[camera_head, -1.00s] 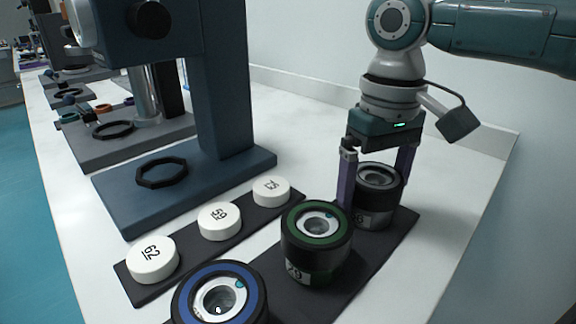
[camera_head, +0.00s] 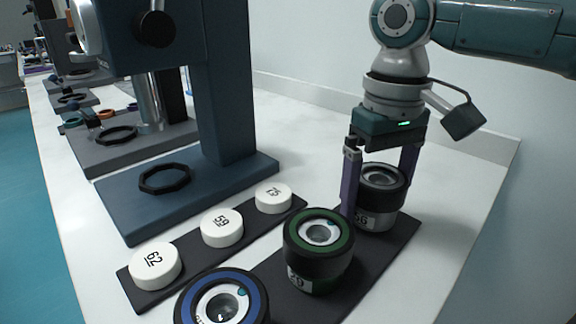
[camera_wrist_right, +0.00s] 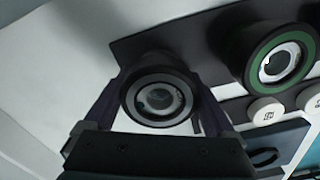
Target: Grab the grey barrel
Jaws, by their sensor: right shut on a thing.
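The grey barrel (camera_head: 382,178), a short dark cylinder with a grey ring on top and a pale label, stands upright at the far end of the black strip (camera_head: 375,262). It also shows in the right wrist view (camera_wrist_right: 158,98). My right gripper (camera_head: 380,190) comes down from above with one purple finger on each side of the barrel. It is shut on the barrel, and its fingers flank it in the wrist view too. The near finger hides part of the barrel's left side. I cannot see any lift off the strip. My left gripper is not in view.
A green-ringed barrel (camera_head: 318,262) stands close by on the same strip, and a blue-ringed barrel (camera_head: 222,303) is nearer. White numbered discs (camera_head: 222,228) lie on another strip. A blue microscope-like stand (camera_head: 225,120) rises at left. White table is clear behind the barrel.

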